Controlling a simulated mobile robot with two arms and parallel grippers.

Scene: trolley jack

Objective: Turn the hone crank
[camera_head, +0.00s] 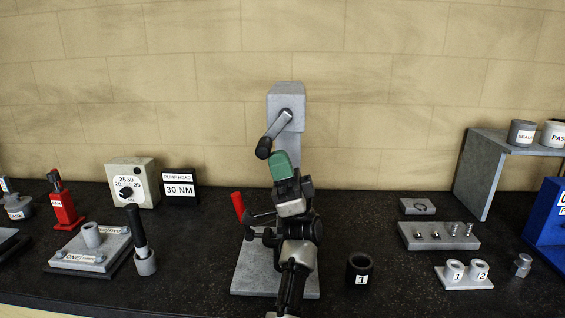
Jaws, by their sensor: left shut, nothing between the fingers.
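The hone (287,93) is a grey upright stand with a box-shaped head, in the middle of the bench. Its crank (276,126) is a grey arm on the front of the head, pointing down and left to a black knob (264,148). My left gripper (283,168) is shut and empty, in front of the column, below and right of the knob in the picture. It looks apart from the knob, though the depth is hard to judge. A green piece shows at its tip. My arm hides the lower column and part of the grey base (247,278). My right gripper is not in view.
A red handle (238,204) stands left of my gripper. A black cup (359,270) marked 1 stands right of the base. A dial box (133,182) and 30 NM sign (180,188) are at left. A grey shelf (483,172) and small metal parts are at right.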

